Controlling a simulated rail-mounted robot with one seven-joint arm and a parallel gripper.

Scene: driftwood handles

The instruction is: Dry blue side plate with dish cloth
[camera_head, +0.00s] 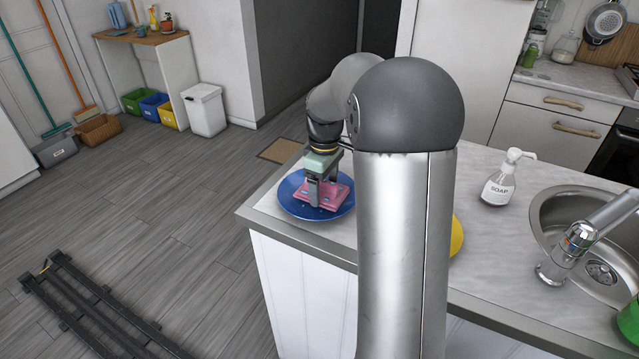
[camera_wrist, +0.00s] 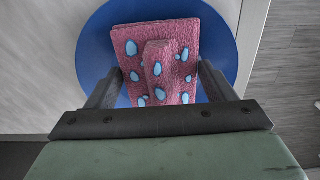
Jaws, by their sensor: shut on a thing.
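The blue side plate (camera_head: 290,205) lies flat on the counter near its left end. It also shows in the wrist view (camera_wrist: 95,50), with water drops not clearly to be told from the cloth's pattern. The pink dish cloth (camera_head: 328,194) is folded and lies over the plate; in the wrist view the cloth (camera_wrist: 185,40) has light blue spots and a raised ridge. My gripper (camera_head: 315,190) points down over the plate and is shut on the cloth's ridge (camera_wrist: 160,75). I cannot tell how firmly the cloth touches the plate.
The counter (camera_head: 480,240) holds a soap bottle (camera_head: 497,185) and a sink (camera_head: 590,230) with a tap (camera_head: 575,245) to the right. A yellow round thing (camera_head: 457,236) is partly hidden behind my column. The counter's left edge is close to the plate.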

